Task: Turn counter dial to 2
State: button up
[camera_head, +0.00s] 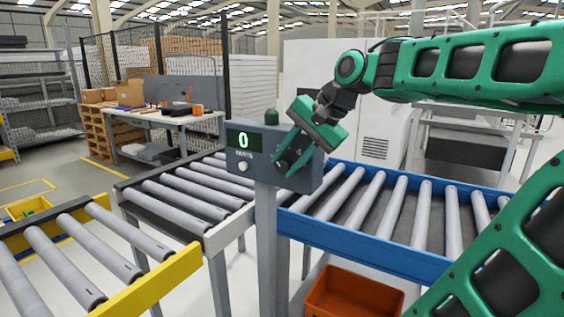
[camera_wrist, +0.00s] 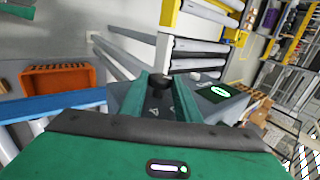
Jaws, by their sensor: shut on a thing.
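The counter box (camera_head: 258,154) is grey and stands on a post in the middle of the head view. Its green display (camera_head: 243,140) reads 0, with a pale round button (camera_head: 243,167) below it. The dark dial (camera_head: 285,160) is on the right part of the box face, partly hidden by my fingers. My gripper (camera_head: 289,165) reaches it from the upper right and is shut on the dial. In the wrist view the dark dial (camera_wrist: 160,82) sits between the two green fingers, and the display (camera_wrist: 217,92) is to its right, tilted.
A roller conveyor with a blue rail (camera_head: 365,244) runs behind the post to the right. Another conveyor with a yellow end (camera_head: 150,284) is at the left front. An orange crate (camera_head: 352,293) stands below. A green dome (camera_head: 271,116) tops the box.

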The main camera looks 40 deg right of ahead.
jog(key=shift+t, duration=0.4)
jog(key=o, duration=1)
jog(key=v, duration=1)
jog(key=shift+s+d+r, duration=0.2)
jog(key=shift+d+r, duration=0.05)
